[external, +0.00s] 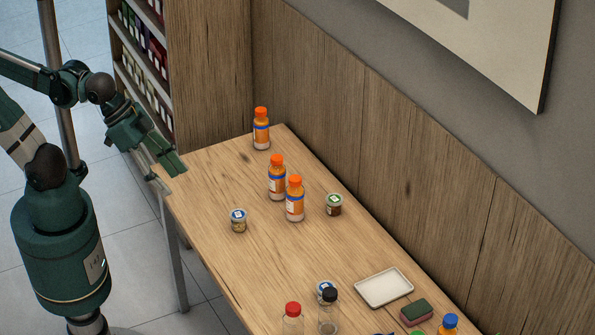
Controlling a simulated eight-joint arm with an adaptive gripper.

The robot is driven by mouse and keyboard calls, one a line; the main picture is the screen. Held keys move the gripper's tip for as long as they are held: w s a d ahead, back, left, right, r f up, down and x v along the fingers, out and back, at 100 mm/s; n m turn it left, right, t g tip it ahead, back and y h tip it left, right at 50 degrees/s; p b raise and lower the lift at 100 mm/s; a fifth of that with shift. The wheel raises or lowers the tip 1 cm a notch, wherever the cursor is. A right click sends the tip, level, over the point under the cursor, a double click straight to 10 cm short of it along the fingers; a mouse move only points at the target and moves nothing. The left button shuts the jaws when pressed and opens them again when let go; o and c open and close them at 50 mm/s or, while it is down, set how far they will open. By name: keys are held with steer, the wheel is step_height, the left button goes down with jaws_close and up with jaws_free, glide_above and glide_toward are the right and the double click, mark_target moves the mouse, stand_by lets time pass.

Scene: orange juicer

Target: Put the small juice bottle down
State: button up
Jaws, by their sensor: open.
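Several small bottles stand upright on the wooden table (225,185). Three look like juice bottles with orange caps and orange contents: one at the far end (261,132), one nearer the middle (277,180) and one just in front of it to the right (295,203). I cannot tell which of them the task means. My gripper (170,170) is open and empty at the left edge of the table's far end, to the left of all three and apart from them.
Two small jars, one at left (238,221) and one at right (334,205), flank the juice bottles. A white tray (384,272), a sponge (416,311), a red-capped bottle (292,318) and a black-capped bottle (329,317) stand nearer. A wooden wall borders the right side. The table's left part is clear.

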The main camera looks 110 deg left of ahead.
steer(key=shift+s+d+f+m, duration=0.15)
steer(key=shift+s+d+m, duration=0.2)
steer(key=shift+s, duration=0.1)
steer(key=shift+o, duration=0.5)
stand_by(1.6)
steer(key=shift+r, duration=2.5)
steer(key=w+a+r+n+g+y, duration=0.1)
steer(key=w+a+r+n, duration=0.2)
steer(key=a, duration=0.6)
steer(key=w+a+r+n+g, duration=0.1)
steer(key=w+a+r, duration=0.1)
steer(key=w+a, duration=0.45)
steer(key=w+a+r+n+g+y, duration=0.1)
steer(key=w+a+r+n, duration=0.15)
steer(key=a, duration=0.85)
steer(key=n+g+h, duration=0.2)
steer(key=n+g, duration=0.2)
steer(key=n, duration=0.3)
glide_above(262, 110)
step_height(262, 110, down, 8)
steer(key=r, duration=0.1)
step_height(262, 110, down, 30)
steer(key=shift+d+r, duration=0.1)
steer(key=shift+r, duration=0.15)
